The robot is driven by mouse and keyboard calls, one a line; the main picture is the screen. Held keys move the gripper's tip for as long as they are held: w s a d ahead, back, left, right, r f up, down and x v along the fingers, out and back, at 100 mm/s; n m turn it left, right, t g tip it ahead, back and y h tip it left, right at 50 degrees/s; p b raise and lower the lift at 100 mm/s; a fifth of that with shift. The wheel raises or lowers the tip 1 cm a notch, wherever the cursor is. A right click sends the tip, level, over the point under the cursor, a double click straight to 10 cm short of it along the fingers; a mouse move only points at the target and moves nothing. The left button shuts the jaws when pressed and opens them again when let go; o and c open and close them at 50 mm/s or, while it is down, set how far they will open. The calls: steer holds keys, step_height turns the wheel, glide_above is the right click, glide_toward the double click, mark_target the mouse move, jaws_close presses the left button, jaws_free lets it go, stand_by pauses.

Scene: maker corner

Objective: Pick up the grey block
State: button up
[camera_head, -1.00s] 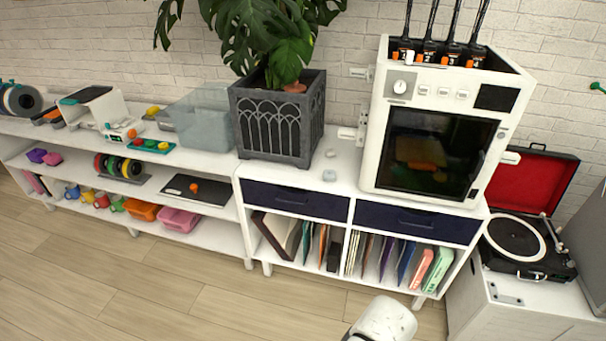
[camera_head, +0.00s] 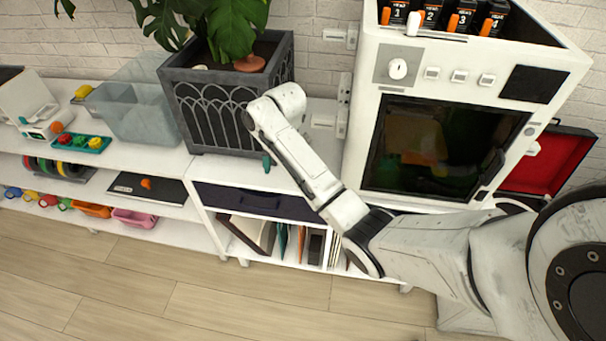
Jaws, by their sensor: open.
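The grey block is not visible now. In the earlier view a small light grey block sat on the white cabinet top, right of the planter; my white arm now covers that spot. My arm reaches in from the right and bends up in front of the planter. Of my gripper (camera_head: 267,162), only a small dark teal tip seems to show below the arm's end, over the cabinet top near the planter's base. The rest is hidden behind the arm, and its distance to the block cannot be seen.
A dark grey planter (camera_head: 210,92) stands left of the arm. A large white machine (camera_head: 362,130) with a dark window stands to the right. A clear bin (camera_head: 135,112) stands left of the planter.

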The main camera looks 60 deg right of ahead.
steer(key=s+d+r+n, duration=0.1)
steer(key=d+r+n, duration=0.3)
steer(key=d, duration=0.5)
steer(key=shift+g+h, duration=0.3)
steer(key=shift+g, duration=0.1)
steer(key=f, duration=0.3)
steer(key=s+f, duration=0.1)
steer(key=f, duration=0.1)
steer(key=shift+a+f, duration=0.15)
steer(key=shift+a, duration=0.05)
steer(key=shift+a+f, duration=0.25)
steer(key=shift+f, duration=0.15)
steer(key=f, duration=0.2)
steer(key=f+p, duration=0.1)
steer(key=f, duration=0.1)
steer(key=shift+w+d, duration=0.35)
steer(key=shift+w, duration=0.05)
steer(key=shift+s+f, duration=0.2)
steer(key=shift+f, duration=0.35)
steer(key=shift+r, duration=0.1)
steer(key=shift+a, duration=0.1)
steer(key=shift+c, duration=0.3)
